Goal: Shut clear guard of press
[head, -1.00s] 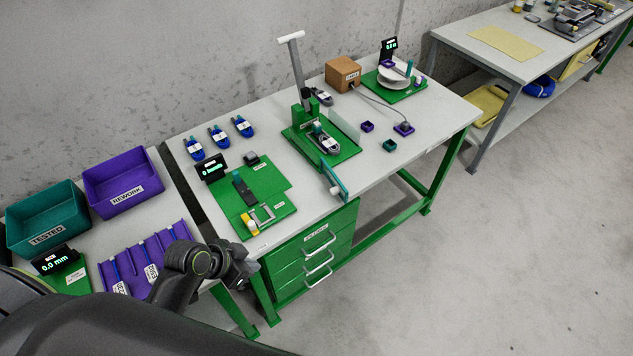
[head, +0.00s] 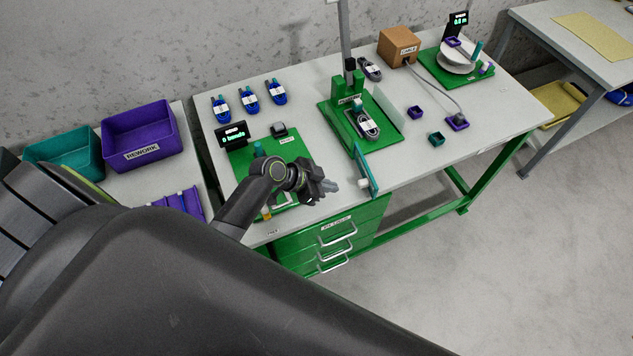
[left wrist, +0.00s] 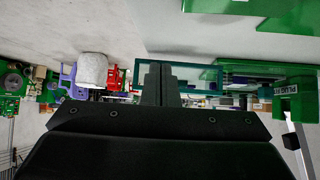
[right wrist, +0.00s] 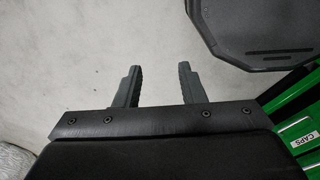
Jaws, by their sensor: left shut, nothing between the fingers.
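The green press (head: 350,112) stands on the middle of the table, with a coiled cable (head: 368,125) on its base. Its clear guard (head: 367,168) in a teal frame stands swung out from the press's front towards the table's front edge. A pale knob (head: 363,183) sits on the guard's near side. My left gripper (head: 332,186) is shut and empty, left of the knob and apart from it. In the left wrist view its shut fingers (left wrist: 160,82) overlap the teal frame (left wrist: 205,78), with the knob (left wrist: 92,70) to their left. My right gripper (right wrist: 156,85) is open and empty over the floor.
A green bending board (head: 285,150) with a display lies left of the press, partly behind my left arm. Green drawers (head: 335,235) sit below the front edge. Small purple and teal holders (head: 436,138) stand right of the press. Open floor lies right.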

